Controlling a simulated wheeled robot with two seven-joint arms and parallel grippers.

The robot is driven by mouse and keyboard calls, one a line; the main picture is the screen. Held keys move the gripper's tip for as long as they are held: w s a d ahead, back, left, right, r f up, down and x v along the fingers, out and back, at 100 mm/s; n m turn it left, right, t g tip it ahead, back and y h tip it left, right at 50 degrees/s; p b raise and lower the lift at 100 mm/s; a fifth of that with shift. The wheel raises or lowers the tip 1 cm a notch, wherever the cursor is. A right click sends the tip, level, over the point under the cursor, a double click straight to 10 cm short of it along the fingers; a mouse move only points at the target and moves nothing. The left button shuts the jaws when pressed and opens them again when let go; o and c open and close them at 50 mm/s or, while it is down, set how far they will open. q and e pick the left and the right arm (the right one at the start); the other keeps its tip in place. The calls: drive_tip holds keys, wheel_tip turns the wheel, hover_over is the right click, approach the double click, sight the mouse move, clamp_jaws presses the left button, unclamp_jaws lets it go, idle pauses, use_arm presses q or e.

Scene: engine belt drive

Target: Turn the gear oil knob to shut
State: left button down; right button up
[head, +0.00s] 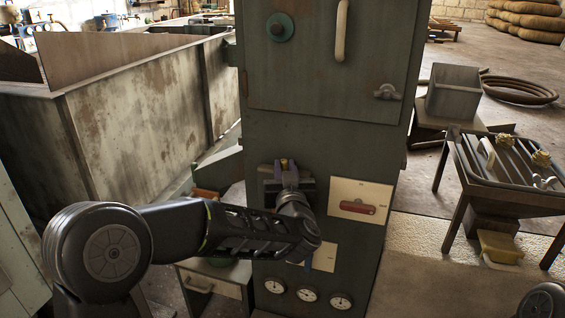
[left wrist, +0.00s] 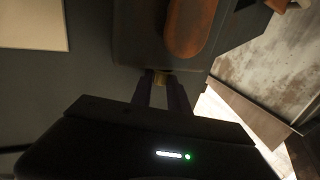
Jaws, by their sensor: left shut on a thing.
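My left gripper (head: 287,172) reaches the front of the tall grey-green cabinet (head: 330,137), at a dark block (head: 268,178) on its face. In the left wrist view its two fingers (left wrist: 163,88) are shut on a small brass-coloured piece (left wrist: 164,77) beside a dark box (left wrist: 150,45). The fingers and my arm hide most of this piece, and I cannot read a label or its turn position. A rounded orange-brown handle (left wrist: 187,28) sits on that box. My right gripper is not in view.
Right of my gripper is a cream panel with a red switch handle (head: 357,208). Several round gauges (head: 307,295) line the cabinet's lower front. A rusty metal trough (head: 150,110) stands at left. A slatted table (head: 510,165) and grey bin (head: 454,93) stand at right.

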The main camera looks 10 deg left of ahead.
use_arm(q)
drive_tip(key=shift+d+r+n+g+y+p, duration=0.15)
drive_tip(key=shift+n+g+y+p, duration=0.25)
drive_tip(key=shift+n+y, duration=0.5)
drive_tip(key=shift+y, duration=0.3)
drive_tip(key=c, duration=1.3)
unclamp_jaws()
drive_tip(key=shift+o, duration=0.2)
drive_tip(key=shift+f, duration=0.2)
